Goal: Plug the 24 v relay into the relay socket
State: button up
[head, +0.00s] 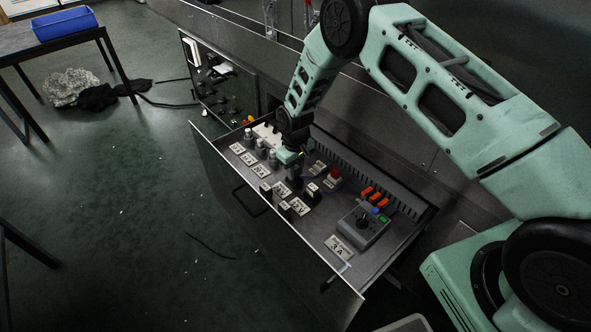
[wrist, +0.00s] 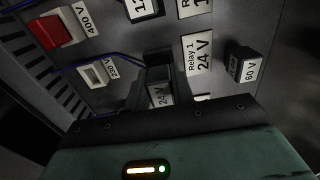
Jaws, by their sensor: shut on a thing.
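My gripper (head: 293,172) is down inside the open drawer in the head view. In the wrist view its dark jaws are shut on a small dark relay marked 24 V (wrist: 160,95). A plate reading "Relay 1 24 V" (wrist: 198,55) lies on the panel just right of the held relay. A dark relay marked 60 V (wrist: 243,65) stands farther right. I cannot pick out the relay socket for sure; the gripper and the relay cover part of the panel. I cannot tell whether the relay touches the panel.
In the wrist view, a red block (wrist: 55,32) by a 400 V label and a white part (wrist: 94,74) stand left, with blue wires alongside. In the head view, a grey knob box (head: 362,226) and orange blocks (head: 370,193) stand right. The drawer's front wall (head: 245,205) borders the panel.

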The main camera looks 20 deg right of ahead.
jog(key=shift+f+b, duration=0.55)
jog(key=shift+f, duration=0.3)
jog(key=o, duration=1)
jog(key=shift+o, duration=0.2)
jog(key=shift+r, duration=0.15)
notch_tip(320, 180, up, 17)
jog(key=p, duration=0.3)
jog(key=shift+r, duration=0.1)
